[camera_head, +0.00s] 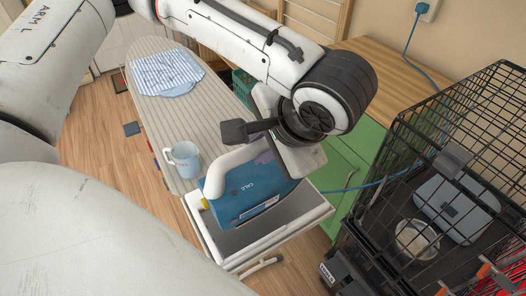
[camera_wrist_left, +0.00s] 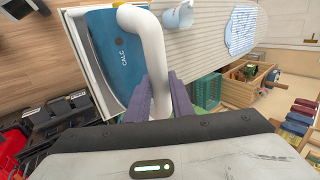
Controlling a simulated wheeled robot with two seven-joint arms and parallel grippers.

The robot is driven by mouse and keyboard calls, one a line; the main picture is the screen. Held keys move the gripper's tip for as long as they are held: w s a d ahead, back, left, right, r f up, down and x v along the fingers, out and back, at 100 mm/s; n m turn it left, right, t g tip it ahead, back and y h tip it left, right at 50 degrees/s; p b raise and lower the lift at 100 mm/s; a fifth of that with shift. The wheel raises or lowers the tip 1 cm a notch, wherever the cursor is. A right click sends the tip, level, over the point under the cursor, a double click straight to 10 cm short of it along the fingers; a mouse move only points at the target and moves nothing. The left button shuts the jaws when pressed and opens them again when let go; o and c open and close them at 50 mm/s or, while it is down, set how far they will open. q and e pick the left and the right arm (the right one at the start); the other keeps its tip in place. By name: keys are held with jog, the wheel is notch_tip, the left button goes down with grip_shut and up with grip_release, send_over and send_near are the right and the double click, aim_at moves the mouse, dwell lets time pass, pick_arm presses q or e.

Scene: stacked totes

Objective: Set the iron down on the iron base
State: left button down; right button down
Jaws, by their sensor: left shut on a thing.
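The iron (camera_head: 240,195) has a blue body marked CALC and a white handle. My left gripper (camera_head: 264,156) is shut on the handle. The left wrist view shows the iron (camera_wrist_left: 117,55) with the handle between the purple fingers of the gripper (camera_wrist_left: 165,97). A white-framed grey tray (camera_head: 305,208) at the near end of the ironing board looks like the iron base. The iron overlaps this tray in the head view, with its near side over the tray's inside. I cannot tell whether they touch. My right gripper is not in view.
The striped ironing board (camera_head: 150,115) carries a pale mug (camera_head: 184,160) close to the iron and a folded striped cloth (camera_head: 166,72). A black wire cage (camera_head: 440,170) stands at the right. A green cabinet (camera_head: 352,165) is behind. A blue cord (camera_head: 345,189) runs rightward from near the tray.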

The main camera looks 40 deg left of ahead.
aim_at(261, 168)
pick_arm(q)
jog(key=shift+w+f, duration=0.1)
jog(key=shift+f, duration=0.8)
notch_tip(261, 168, down, 3)
jog(key=b, duration=0.2)
jog(key=shift+r+b, duration=0.2)
jog(key=shift+b, duration=0.15)
jog(key=shift+f+b, duration=0.85)
jog(key=shift+b, duration=0.2)
jog(key=shift+f+b, duration=0.45)
jog(key=shift+f, duration=0.65)
jog(key=shift+p, duration=0.35)
jog(key=shift+f, duration=0.1)
jog(key=c, duration=1.5)
grip_release()
jog(key=shift+o, duration=0.2)
jog(key=shift+s+f, duration=0.1)
jog(key=shift+s, duration=0.1)
